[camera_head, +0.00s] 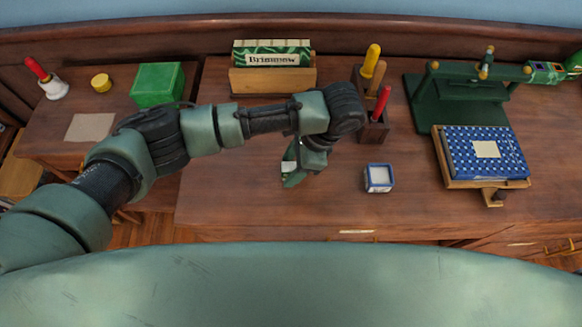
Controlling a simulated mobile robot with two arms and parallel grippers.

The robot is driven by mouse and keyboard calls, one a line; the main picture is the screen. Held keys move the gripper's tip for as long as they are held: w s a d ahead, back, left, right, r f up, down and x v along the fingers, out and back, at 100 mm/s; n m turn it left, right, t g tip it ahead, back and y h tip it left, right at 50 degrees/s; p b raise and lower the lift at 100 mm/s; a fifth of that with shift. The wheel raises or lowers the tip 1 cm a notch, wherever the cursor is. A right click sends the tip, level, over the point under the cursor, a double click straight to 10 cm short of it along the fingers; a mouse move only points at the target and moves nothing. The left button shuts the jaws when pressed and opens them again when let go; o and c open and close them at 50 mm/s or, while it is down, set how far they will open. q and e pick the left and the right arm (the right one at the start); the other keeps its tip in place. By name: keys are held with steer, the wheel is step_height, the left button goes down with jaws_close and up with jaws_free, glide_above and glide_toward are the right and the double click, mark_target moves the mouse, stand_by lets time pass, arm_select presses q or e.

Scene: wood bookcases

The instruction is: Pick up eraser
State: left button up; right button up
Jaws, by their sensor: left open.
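My left gripper (293,175) hangs over the front middle of the wooden desk, pointing down, with its jaws open. A small white piece (288,167), perhaps the eraser, shows at its fingertips. The gripper partly hides it, and I cannot tell whether it lies between the fingers or beside them. A small blue-sided block with a white top (379,178) sits on the desk to the right, apart from the gripper; I cannot tell for sure what it is. My right gripper is not in view.
A wooden card box (272,78) stands behind my arm. A holder (372,127) with colored-handled tools, a green press (455,98) and a blue patterned book (485,151) stand to the right. Desk front centre is clear.

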mark_target(291, 166)
arm_select(q)
steer(key=shift+f, duration=0.1)
jaws_close()
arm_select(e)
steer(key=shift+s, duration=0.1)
arm_select(q)
steer(key=shift+r, duration=0.7)
step_height(291, 166, up, 19)
steer(key=p, duration=0.2)
steer(key=shift+f, duration=0.15)
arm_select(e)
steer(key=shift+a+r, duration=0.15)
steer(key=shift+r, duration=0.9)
